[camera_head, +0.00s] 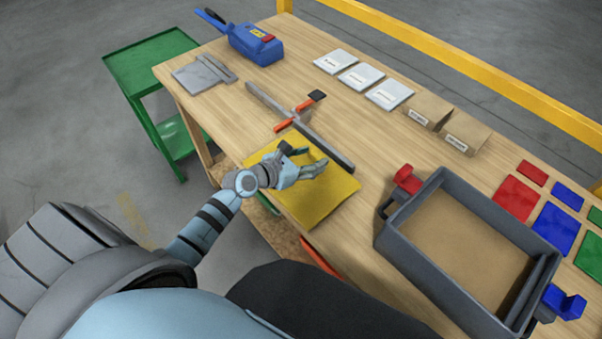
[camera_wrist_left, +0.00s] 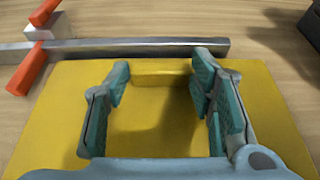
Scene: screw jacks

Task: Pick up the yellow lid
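The yellow lid (camera_head: 320,196) lies flat on the wooden workbench, near its front edge. My left gripper (camera_head: 314,157) is over the lid, with its fingers pointing toward the far right of the bench. In the left wrist view the yellow lid (camera_wrist_left: 60,108) fills the middle, and the left gripper (camera_wrist_left: 160,68) has its fingers well apart and empty. A raised yellow ridge (camera_wrist_left: 163,76) shows between the fingertips. I cannot tell whether the fingers touch the lid. My right gripper is not in view.
A grey bar clamp (camera_head: 325,145) with orange parts lies just beyond the lid. A grey open box (camera_head: 412,255) with red and blue clamps stands to the right. Brown boxes (camera_head: 466,133), white packets (camera_head: 362,77) and a blue tool (camera_head: 256,45) are farther back.

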